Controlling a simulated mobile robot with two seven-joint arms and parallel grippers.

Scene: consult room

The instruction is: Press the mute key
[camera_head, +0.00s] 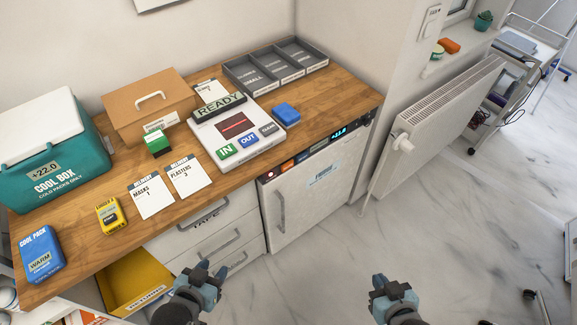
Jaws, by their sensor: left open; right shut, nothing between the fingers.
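The white under-counter fridge (318,187) has a dark control strip along its top edge. On the strip are a red light or button (270,175), an orange key (287,165), further small keys and a lit blue display (338,132). The labels are too small to read, so I cannot tell which one is the mute key. My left gripper (212,271) is open and empty, low in front of the drawers. My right gripper (391,283) is shut and empty, over the floor to the right and in front of the fridge. Neither touches the strip.
A radiator (440,115) stands right; marble floor (330,250) before the fridge is clear.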

